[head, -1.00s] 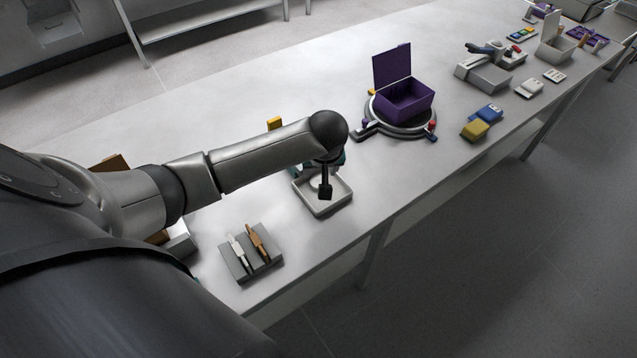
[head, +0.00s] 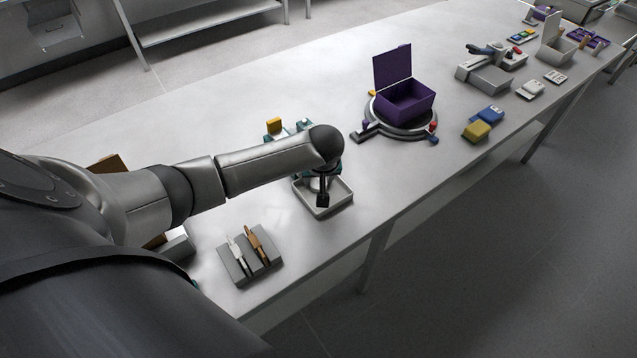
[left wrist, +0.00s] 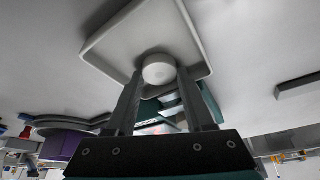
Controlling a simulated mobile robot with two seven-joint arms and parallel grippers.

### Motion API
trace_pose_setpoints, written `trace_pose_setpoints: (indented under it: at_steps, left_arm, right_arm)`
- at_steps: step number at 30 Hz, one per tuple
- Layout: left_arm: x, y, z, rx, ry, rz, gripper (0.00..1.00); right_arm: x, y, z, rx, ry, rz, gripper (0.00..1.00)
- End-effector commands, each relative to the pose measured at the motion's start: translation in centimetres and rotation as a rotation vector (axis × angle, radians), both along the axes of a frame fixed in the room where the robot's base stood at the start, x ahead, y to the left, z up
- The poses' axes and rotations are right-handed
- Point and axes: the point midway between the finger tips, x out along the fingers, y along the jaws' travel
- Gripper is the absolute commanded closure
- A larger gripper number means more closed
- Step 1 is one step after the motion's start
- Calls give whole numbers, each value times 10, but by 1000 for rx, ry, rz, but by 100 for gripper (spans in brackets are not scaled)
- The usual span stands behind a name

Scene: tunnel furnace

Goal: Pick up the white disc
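The white disc (left wrist: 159,69) is a small round piece. In the left wrist view it lies between my left gripper's fingertips (left wrist: 160,78), close to both; I cannot tell whether they touch it. The fingers stand apart, one on each side. In the head view the disc is mostly hidden behind my left wrist. A shallow light grey square tray (head: 342,196) lies under my left gripper (head: 322,198); its rim also shows in the left wrist view (left wrist: 92,45). My right gripper is not in view.
A grey block with two tools (head: 236,266) lies front left of the tray. A purple open box (head: 405,103) stands on a round base to the right. The table's front edge is close.

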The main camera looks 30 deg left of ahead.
Motion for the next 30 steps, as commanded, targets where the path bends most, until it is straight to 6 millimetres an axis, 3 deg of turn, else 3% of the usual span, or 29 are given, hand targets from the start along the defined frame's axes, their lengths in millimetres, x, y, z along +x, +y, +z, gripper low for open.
trace_pose_setpoints:
  at_steps: [1, 7, 19, 25, 30]
  left_arm:
    - [0, 0, 0, 0, 0, 0, 77]
    - [0, 0, 0, 0, 0, 0, 99]
    - [0, 0, 6, 1, -1, 0, 100]
    - [1, 0, 31, 0, -3, -1, 100]
    - [1, 0, 66, -1, -5, -2, 100]
  right_arm:
    - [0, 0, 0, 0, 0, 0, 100]
    - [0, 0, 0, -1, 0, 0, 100]
    - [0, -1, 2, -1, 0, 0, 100]
    - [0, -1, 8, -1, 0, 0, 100]
    - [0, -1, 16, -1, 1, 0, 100]
